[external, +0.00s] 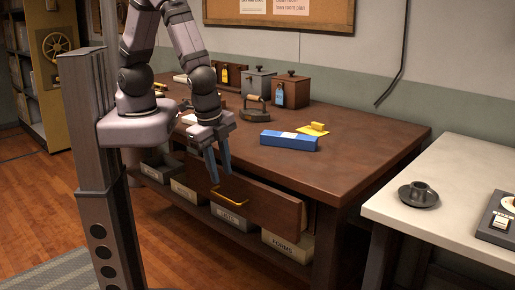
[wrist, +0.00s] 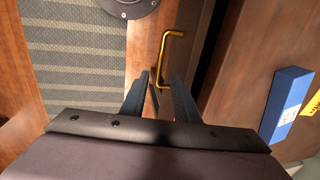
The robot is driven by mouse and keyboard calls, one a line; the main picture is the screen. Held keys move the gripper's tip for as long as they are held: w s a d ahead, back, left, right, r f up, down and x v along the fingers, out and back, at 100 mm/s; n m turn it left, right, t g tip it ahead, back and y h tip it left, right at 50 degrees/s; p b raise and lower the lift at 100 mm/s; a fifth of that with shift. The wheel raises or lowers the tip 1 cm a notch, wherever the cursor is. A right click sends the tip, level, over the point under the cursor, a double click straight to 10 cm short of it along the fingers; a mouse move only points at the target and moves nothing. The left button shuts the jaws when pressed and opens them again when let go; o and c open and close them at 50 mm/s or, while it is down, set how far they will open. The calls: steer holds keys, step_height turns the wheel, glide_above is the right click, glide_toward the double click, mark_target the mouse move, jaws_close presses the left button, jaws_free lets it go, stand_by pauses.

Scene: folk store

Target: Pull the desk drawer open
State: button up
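The brown wooden desk (external: 340,140) has a drawer (external: 262,204) in its front, which stands a little way out from the desk body. A brass bar handle (external: 231,198) is on the drawer front; it also shows in the wrist view (wrist: 164,57). My gripper (external: 220,178) points down at the handle's left end, with its dark blue fingers apart. In the wrist view, the fingertips (wrist: 162,80) are on either side of the handle's near end, and nothing is visibly clamped. I cannot tell whether a finger touches the handle.
A blue box (external: 289,140) and a yellow block on a note (external: 315,129) lie on the desktop. Labelled boxes (external: 287,246) sit on the shelf below the drawer. Floor in front of the drawer is clear.

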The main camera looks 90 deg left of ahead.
mark_target(225, 199)
steer(key=shift+w+a+f+b, duration=0.15)
steer(key=shift+f+b, duration=0.1)
steer(key=shift+f, duration=0.95)
steer(key=shift+w+a+f+b, duration=0.2)
steer(key=shift+f+b, duration=0.1)
steer(key=shift+f, duration=0.9)
steer(key=shift+w+a+f+b, duration=0.15)
steer(key=shift+f+b, duration=0.1)
steer(key=shift+f, duration=0.95)
jaws_close()
